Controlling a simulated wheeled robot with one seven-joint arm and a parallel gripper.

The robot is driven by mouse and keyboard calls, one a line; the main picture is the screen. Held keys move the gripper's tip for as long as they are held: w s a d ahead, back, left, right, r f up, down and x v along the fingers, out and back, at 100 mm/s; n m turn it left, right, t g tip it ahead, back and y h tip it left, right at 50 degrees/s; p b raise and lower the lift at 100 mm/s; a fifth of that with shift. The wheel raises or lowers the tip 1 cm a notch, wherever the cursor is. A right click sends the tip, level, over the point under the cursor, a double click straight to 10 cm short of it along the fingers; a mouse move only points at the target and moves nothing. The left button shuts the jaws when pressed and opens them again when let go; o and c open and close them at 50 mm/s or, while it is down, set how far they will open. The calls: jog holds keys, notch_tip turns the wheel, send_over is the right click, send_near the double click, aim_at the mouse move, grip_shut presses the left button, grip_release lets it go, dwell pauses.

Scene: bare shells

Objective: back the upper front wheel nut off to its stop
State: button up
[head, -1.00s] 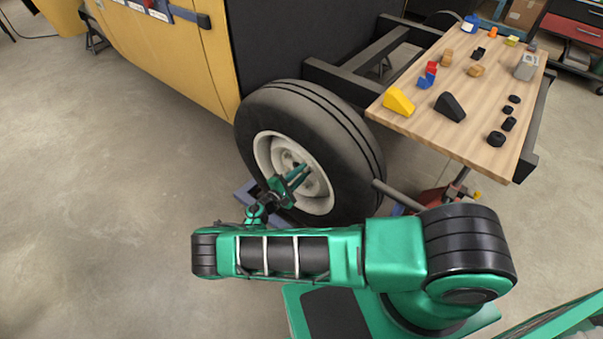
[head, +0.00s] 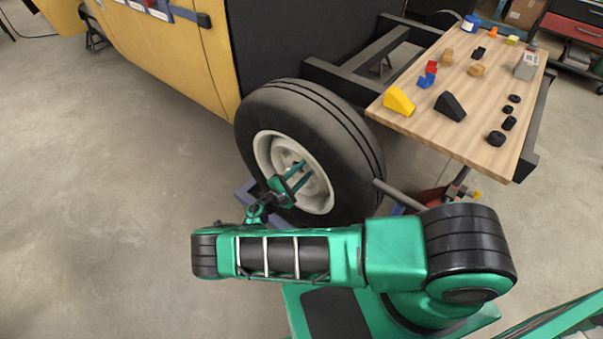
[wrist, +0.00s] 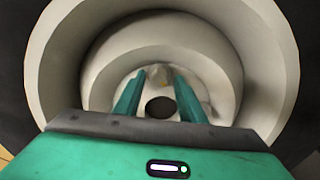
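The front wheel (head: 318,125) is a black tyre with a cream-white steel rim. My gripper (head: 302,170) reaches into the rim from the front, its two green fingers spread apart. In the wrist view the fingers of my gripper (wrist: 157,76) point into the wheel's dished middle. A small tan-grey nut (wrist: 158,73) shows between the fingertips, above a dark round centre hole (wrist: 160,107). I see no clear contact between fingers and nut. The nut is too small to make out in the head view, and the fingers hide parts of the hub.
A yellow body panel (head: 190,60) stands left of the wheel. A wooden bench (head: 480,115) with blocks and black round parts stands right. A grey bar (head: 400,195) juts out beside the tyre. The floor at left is clear.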

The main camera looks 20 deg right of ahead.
jog(key=v, duration=1)
jog(key=shift+s+a, duration=0.2)
jog(key=shift+a, duration=0.2)
jog(key=shift+s+f, duration=0.1)
